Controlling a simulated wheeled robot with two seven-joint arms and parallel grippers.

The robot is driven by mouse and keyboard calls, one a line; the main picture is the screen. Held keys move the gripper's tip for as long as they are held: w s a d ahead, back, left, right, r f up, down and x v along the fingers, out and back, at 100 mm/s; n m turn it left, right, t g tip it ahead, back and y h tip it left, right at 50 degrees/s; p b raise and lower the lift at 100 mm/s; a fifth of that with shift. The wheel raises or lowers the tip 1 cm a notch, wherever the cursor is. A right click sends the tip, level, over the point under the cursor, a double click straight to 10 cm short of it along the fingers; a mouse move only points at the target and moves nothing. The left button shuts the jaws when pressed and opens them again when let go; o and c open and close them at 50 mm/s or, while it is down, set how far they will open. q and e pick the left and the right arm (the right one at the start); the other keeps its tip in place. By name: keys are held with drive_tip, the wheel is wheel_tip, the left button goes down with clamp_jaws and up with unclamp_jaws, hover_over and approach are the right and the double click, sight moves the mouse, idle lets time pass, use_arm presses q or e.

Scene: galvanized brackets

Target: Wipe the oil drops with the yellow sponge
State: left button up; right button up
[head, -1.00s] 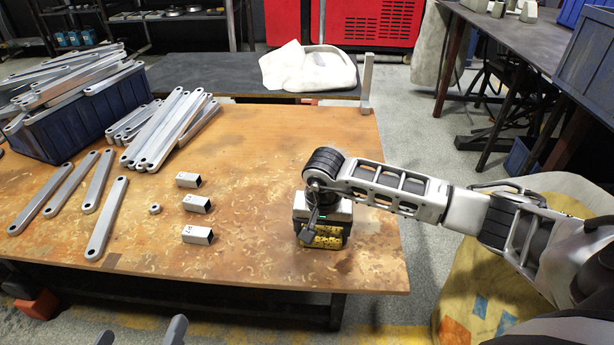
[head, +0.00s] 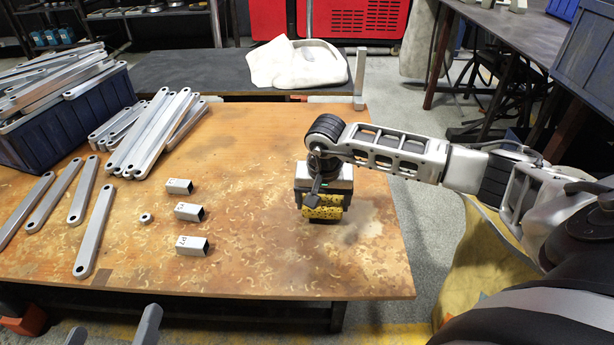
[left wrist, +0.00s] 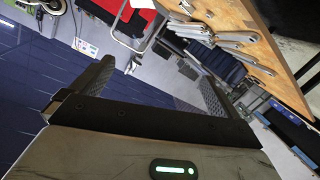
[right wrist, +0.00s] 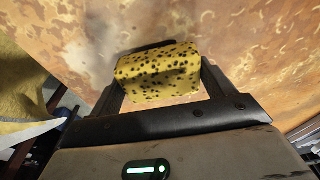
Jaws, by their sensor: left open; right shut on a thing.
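The yellow sponge (head: 323,212) with black specks is held in my right gripper (head: 322,207), low over the right part of the wooden table (head: 250,270). It also shows between the fingers in the right wrist view (right wrist: 158,75). Whether it touches the wood cannot be told. Distinct oil drops cannot be picked out; the wood has pale curly marks and brown stains, and a dark smudge (head: 368,228) lies just right of the sponge. My left gripper (head: 112,332) is open and empty at the bottom edge of the head view, off the table's front edge.
Three short square tubes (head: 189,212) and a small nut (head: 146,218) lie left of the sponge. Long flat bars (head: 95,230) lie further left, beside a blue bin (head: 60,125) full of bars. An upright post (head: 360,75) stands at the far right corner. Wood around the sponge is clear.

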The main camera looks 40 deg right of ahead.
drive_tip(key=shift+s+r+p, duration=0.1)
drive_tip(key=shift+r+p, duration=0.2)
drive_tip(key=shift+r, duration=0.25)
drive_tip(key=shift+r+p, duration=0.6)
drive_tip(key=shift+r, duration=0.15)
wheel_tip(320, 180, up, 2)
drive_tip(key=shift+r+p, duration=0.1)
drive_tip(key=shift+p, duration=0.75)
drive_tip(key=shift+r, duration=0.4)
use_arm(q)
drive_tip(key=f, duration=0.1)
drive_tip(key=a+f+g+y, duration=0.1)
drive_tip(key=s+a+f+m+y, duration=0.1)
drive_tip(key=shift+s+f+g, duration=0.1)
drive_tip(key=shift+f+g, duration=0.2)
drive_tip(key=shift+g, duration=0.1)
drive_tip(key=shift+w+r, duration=0.15)
drive_tip(key=shift+w, duration=0.05)
